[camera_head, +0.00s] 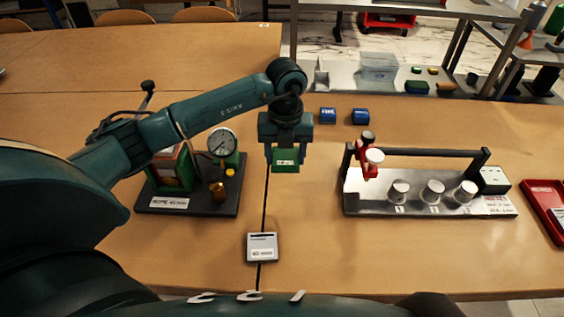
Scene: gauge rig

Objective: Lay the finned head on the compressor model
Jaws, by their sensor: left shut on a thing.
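My left gripper (286,152) points down above the table, to the right of the compressor model. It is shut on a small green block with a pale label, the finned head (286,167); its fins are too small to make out. The compressor model (198,205) stands on a dark base plate at the left, with a green-and-red body, a round white gauge (222,142) and a brass part (218,192). My left arm passes over the model and hides part of its top. The head is held apart from the model. My right gripper is not in view.
A grey rig (368,200) with a black rail, red clamp and several metal weights stands at the right. Two blue blocks (328,115) sit behind. A small grey device (262,247) lies in front. A red tray (545,200) is at the right edge. The table between is clear.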

